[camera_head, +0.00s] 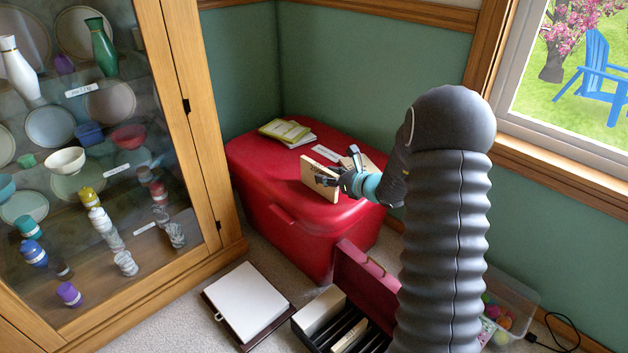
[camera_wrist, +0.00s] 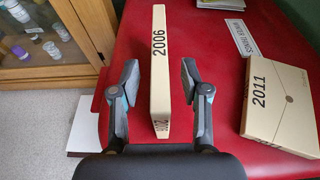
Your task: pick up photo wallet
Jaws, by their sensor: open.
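A tan photo wallet marked 2006 (camera_wrist: 159,50) stands upright on its edge on the red chest. It also shows in the head view (camera_head: 313,173). My gripper (camera_wrist: 159,76) is open, with one finger on each side of this wallet and a gap visible on both sides. In the head view my gripper (camera_head: 340,171) is low over the chest lid at the wallet. A second tan wallet, marked 2011 (camera_wrist: 285,108), lies to the right, close to the right finger. In the head view it is partly hidden behind my gripper.
The red chest (camera_head: 268,165) also bears booklets (camera_head: 287,132) and a white label (camera_wrist: 250,39). A glass-front cabinet (camera_head: 205,120) stands left. On the floor are a white album (camera_head: 250,297), an open case with dividers (camera_head: 345,325) and a clear bin (camera_head: 515,300).

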